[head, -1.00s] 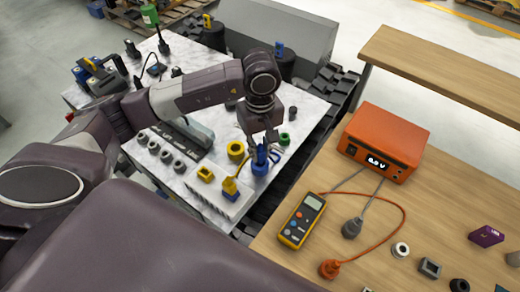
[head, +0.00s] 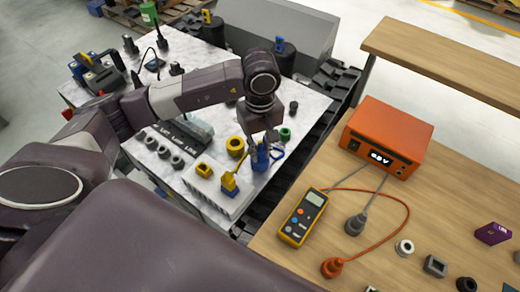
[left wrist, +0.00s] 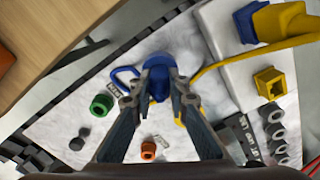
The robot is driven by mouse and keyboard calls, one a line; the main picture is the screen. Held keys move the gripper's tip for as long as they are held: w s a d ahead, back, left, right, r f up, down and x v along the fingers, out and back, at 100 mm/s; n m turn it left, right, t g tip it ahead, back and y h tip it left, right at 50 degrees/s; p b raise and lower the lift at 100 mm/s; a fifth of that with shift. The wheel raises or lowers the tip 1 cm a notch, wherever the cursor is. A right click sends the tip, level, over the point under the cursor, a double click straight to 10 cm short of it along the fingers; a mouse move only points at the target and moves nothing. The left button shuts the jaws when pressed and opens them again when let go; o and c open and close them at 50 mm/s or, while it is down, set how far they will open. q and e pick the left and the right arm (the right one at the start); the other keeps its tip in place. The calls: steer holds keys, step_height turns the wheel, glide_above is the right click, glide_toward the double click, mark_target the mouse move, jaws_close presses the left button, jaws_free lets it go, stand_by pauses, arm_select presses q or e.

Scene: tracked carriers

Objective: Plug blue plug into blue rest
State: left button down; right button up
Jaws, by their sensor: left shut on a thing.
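My left gripper (head: 256,148) is shut on the blue plug (left wrist: 158,84), which sits between its fingertips in the left wrist view. My right gripper is in neither view.
A yellow ring (head: 235,146), green ring (head: 285,134) and square yellow socket (head: 203,170) are close by. The wooden bench (head: 380,225) holds a multimeter (head: 303,217) and an orange supply (head: 385,137).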

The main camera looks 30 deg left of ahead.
mark_target(260, 145)
arm_select(q)
steer(key=c, duration=1.8)
jaws_free()
steer(key=shift+o, duration=0.2)
step_height(260, 145, up, 12)
steer(key=shift+r, duration=0.1)
